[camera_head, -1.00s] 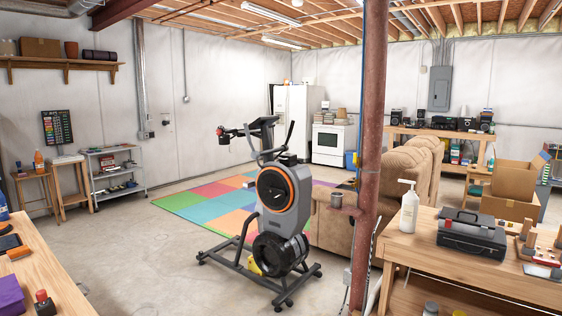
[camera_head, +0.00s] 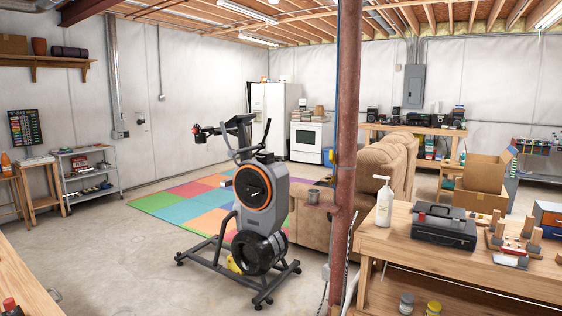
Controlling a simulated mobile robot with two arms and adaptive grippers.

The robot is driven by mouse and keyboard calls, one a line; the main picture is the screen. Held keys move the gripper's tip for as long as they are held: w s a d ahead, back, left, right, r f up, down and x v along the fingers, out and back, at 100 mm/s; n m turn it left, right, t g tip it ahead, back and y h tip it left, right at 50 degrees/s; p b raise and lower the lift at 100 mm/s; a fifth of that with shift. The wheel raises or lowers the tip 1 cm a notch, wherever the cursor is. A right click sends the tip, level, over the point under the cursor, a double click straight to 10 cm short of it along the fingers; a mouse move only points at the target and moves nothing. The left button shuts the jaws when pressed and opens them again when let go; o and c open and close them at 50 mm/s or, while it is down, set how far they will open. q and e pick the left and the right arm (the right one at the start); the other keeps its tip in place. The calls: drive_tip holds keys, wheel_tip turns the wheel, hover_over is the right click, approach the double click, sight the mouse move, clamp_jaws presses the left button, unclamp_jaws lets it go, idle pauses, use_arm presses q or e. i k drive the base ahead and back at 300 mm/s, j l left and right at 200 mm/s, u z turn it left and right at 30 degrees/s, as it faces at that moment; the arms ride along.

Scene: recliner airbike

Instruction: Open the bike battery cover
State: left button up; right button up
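A grey and black exercise bike (camera_head: 255,200) with an orange ring on its housing stands in the middle of the concrete floor, upright on its black base. Its handlebars and console point up and to the left. A black round wheel sits low at its front. A small yellow item (camera_head: 234,264) shows by the base, partly hidden. I cannot make out a battery cover from this distance. Neither of my grippers is in view.
A rust-coloured post (camera_head: 345,150) stands right of the bike. A wooden workbench (camera_head: 390,240) with a black toolbox (camera_head: 444,227) and white pump bottle (camera_head: 384,203) is at right. A recliner (camera_head: 385,165) stands behind the post. Another wooden table (camera_head: 25,280) is at lower left. Floor before the bike is clear.

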sight(266, 156)
drive_tip(key=i+z, duration=0.1)
drive_tip(key=i, duration=1.3)
